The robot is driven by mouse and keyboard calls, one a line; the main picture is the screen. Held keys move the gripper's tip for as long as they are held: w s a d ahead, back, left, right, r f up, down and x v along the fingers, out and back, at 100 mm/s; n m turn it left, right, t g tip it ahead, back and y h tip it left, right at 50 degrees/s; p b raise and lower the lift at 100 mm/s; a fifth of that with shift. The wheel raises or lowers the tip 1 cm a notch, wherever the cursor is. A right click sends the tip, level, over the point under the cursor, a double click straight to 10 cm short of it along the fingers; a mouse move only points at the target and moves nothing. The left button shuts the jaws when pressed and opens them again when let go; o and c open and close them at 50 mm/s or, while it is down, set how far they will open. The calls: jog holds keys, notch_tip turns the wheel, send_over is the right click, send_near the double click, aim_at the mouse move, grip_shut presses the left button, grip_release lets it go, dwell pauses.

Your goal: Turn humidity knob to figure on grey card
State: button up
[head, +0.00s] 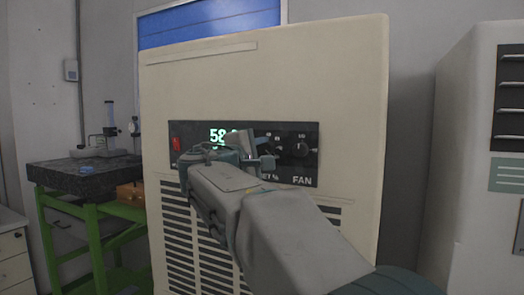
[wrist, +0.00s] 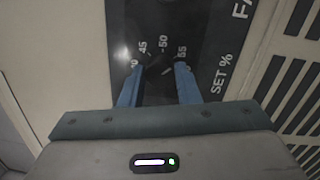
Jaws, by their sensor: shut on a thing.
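The humidity knob (wrist: 156,86) is a dark knob on the black panel, marked "SET %". Its dial shows 45, 50 and 55 in the wrist view. My gripper (wrist: 157,80) has its two blue fingers on either side of the knob, shut on it. In the head view my gripper and arm cover this knob. The green display (head: 219,135) starts with "58"; the rest is hidden by my gripper. I cannot make out a grey card with a figure in either view.
The panel sits on a cream cabinet (head: 340,90) with vents below. A FAN knob (head: 299,148) is to the right and a red switch (head: 175,143) to the left. A dark-topped green bench (head: 80,177) stands left; another pale cabinet (head: 462,150) stands right.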

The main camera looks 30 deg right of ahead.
dwell(0.4)
jog(key=o, duration=1)
jog(key=shift+c, duration=0.2)
jog(key=shift+a, duration=0.1)
jog(key=v, duration=1.3)
jog(key=shift+s+a+b, duration=0.15)
jog(key=shift+a+b, duration=0.15)
jog(key=shift+f, duration=0.1)
jog(key=s+d+f+m+g+y+p, duration=0.1)
jog(key=s+f+m+g+y+p, duration=0.15)
jog(key=s+f+y+p, duration=0.55)
jog(key=s+f+m+g+y+p, duration=0.2)
jog(key=s+f+g+p, duration=0.15)
jog(key=f, duration=0.75)
jog(key=s+a+f+m+g+y+p, duration=0.1)
jog(key=s+a+f+m+y+p, duration=0.2)
jog(key=s+a+f+m+y, duration=0.1)
jog(key=shift+s+a+f+g+y+p, duration=0.4)
jog(key=shift+s+a+f+y, duration=0.15)
jog(key=shift+s+y, duration=0.3)
